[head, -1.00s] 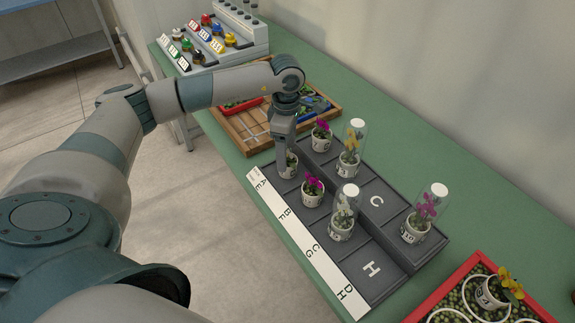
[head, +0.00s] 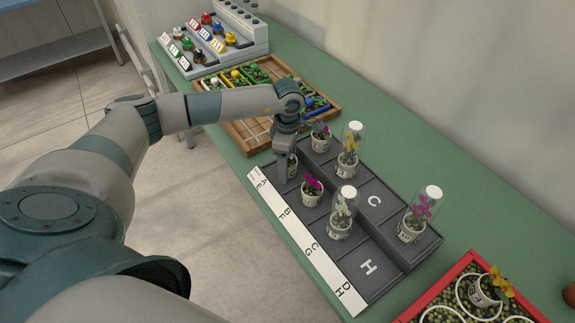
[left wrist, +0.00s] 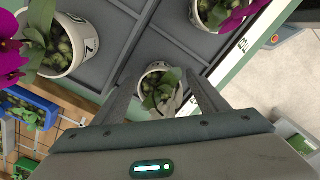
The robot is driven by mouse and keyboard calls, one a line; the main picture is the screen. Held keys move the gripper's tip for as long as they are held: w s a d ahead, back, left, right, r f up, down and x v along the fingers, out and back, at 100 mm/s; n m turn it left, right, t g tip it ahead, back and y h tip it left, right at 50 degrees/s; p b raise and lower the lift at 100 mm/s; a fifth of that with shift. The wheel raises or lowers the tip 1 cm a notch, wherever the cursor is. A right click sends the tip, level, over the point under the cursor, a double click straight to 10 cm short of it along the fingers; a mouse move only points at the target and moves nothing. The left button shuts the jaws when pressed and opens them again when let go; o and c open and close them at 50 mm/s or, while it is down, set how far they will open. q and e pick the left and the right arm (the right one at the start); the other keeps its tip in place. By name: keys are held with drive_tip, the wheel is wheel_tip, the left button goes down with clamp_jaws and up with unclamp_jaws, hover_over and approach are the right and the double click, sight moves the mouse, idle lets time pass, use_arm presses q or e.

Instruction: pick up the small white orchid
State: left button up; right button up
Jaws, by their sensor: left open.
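A small white pot with green leaves and a pale bloom, apparently the small white orchid (left wrist: 160,82), stands in a corner compartment of the dark grey stepped rack (head: 378,282). It is uncovered, and the bloom is hard to make out. In the head view its pot (head: 292,165) is largely hidden by my left gripper (head: 284,178). In the left wrist view my left gripper (left wrist: 164,92) is open, one finger on each side of the pot. I cannot tell if they touch it. Another pale orchid (head: 342,212) stands under a clear dome. My right gripper is out of view.
Close by stand uncovered magenta orchids, one in the front row (head: 312,188) and one on the back step (head: 320,138). Domed yellow (head: 348,152) and pink (head: 416,216) orchids stand farther along. A wooden tray (head: 238,138) lies beyond, a red-rimmed tray (head: 432,292) at lower right.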

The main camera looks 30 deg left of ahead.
use_arm(q)
drive_tip(key=shift+c, duration=0.4)
drive_tip(key=c, duration=1.1)
drive_tip(key=shift+r, duration=0.1)
